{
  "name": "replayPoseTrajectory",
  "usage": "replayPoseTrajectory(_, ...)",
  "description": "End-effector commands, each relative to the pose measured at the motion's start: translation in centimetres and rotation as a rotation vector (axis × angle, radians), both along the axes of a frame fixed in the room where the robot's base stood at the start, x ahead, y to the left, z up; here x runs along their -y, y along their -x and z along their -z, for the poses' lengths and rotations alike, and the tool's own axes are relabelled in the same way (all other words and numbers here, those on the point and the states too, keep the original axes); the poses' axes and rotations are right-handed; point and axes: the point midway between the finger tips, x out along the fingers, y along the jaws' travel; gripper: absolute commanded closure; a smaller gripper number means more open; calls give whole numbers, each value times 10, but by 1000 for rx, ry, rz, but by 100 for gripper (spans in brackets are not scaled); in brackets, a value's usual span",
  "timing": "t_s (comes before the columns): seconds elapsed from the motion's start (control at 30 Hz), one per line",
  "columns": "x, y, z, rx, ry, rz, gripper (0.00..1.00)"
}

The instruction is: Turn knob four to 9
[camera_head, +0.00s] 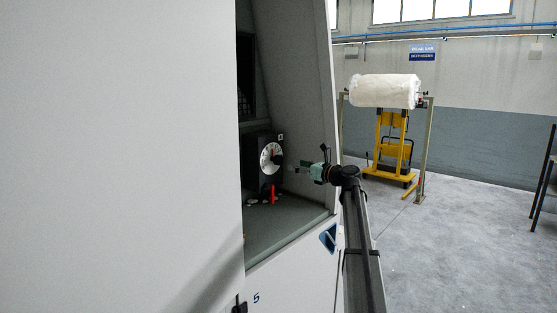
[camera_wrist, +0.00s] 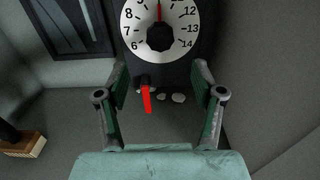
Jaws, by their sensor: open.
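A round white dial with black numbers (camera_wrist: 184,40) shows at the top of the wrist view, its upper edge cut off. A black knob (camera_wrist: 160,38) sits at its middle. A red line (camera_wrist: 159,12) points straight up, between a cut-off number that looks like 9 and the numbers from 12 on at right. In the head view the dial (camera_head: 265,158) is on a black box inside a machine recess. My gripper (camera_wrist: 160,78) is open and empty, its fingers apart below the knob. It also shows in the head view (camera_head: 299,169), right of the dial and not touching it.
A red lever (camera_wrist: 146,99) hangs below the dial, with white tufts (camera_wrist: 178,98) beside it. A large white panel (camera_head: 120,150) fills the left of the head view. A white roll (camera_head: 384,91) on a stand is far behind. Grey floor (camera_head: 450,240) is open at right.

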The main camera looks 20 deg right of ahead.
Motion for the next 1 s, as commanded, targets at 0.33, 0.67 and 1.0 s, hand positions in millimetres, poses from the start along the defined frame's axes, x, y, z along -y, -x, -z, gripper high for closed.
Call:
replayPoseTrajectory(0.33, -28, -64, -3, -1, 0, -1, 32)
replayPoseTrajectory(0.67, -43, -94, 0, 0, 1, -1, 32)
replayPoseTrajectory(1.0, -45, -96, 1, 0, 1, 0, 32)
